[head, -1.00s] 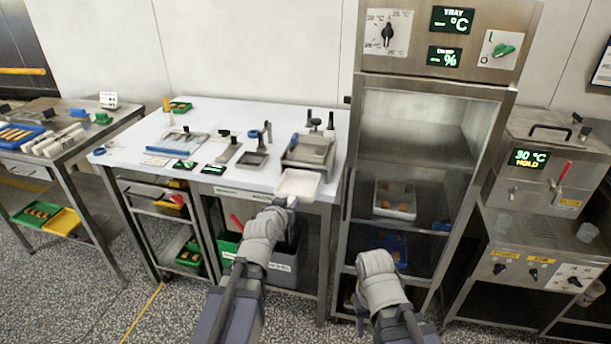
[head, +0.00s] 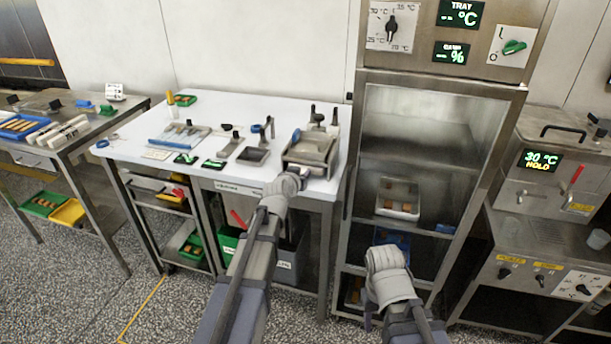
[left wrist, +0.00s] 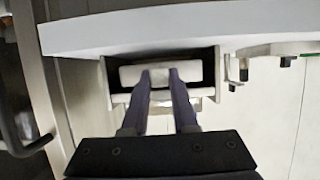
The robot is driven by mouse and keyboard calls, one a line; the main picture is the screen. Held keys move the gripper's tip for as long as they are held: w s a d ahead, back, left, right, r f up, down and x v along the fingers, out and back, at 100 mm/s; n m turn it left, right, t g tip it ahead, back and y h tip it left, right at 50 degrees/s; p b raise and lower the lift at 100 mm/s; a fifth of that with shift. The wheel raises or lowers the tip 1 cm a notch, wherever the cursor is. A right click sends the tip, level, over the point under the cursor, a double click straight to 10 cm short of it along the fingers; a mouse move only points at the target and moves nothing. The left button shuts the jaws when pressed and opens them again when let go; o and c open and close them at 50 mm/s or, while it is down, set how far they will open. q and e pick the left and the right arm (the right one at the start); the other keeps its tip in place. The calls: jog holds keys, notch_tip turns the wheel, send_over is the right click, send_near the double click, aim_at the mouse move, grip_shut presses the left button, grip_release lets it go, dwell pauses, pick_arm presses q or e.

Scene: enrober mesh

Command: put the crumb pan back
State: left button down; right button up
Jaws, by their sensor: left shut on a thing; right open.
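The crumb pan is hidden behind my left gripper (head: 294,178) in the head view. In the left wrist view my left gripper (left wrist: 160,77) is shut on the pale crumb pan (left wrist: 130,76). The pan's front stands in a dark opening between two side walls; how deep it sits is hidden. The grey enrober unit (head: 312,148) stands on the right end of the white table, just beyond my left gripper in the head view. My right gripper (head: 384,262) is low in front of the rack, away from the pan; its fingers are hardly visible.
The white table (head: 220,112) bears several tools and small trays left of the enrober. A steel rack (head: 425,150) with trays stands close on the right. A grey bin (head: 292,262) is under the table. The floor in front is clear.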

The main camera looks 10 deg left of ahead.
pick_arm(q)
jog(key=shift+w+f+b, duration=0.6)
jog(key=shift+w, duration=0.05)
jog(key=shift+f+b, duration=0.3)
jog(key=shift+f, duration=0.05)
jog(key=shift+s+r, duration=0.2)
jog(key=shift+r, duration=0.05)
jog(key=shift+f, duration=0.15)
jog(key=c, duration=0.7)
grip_release()
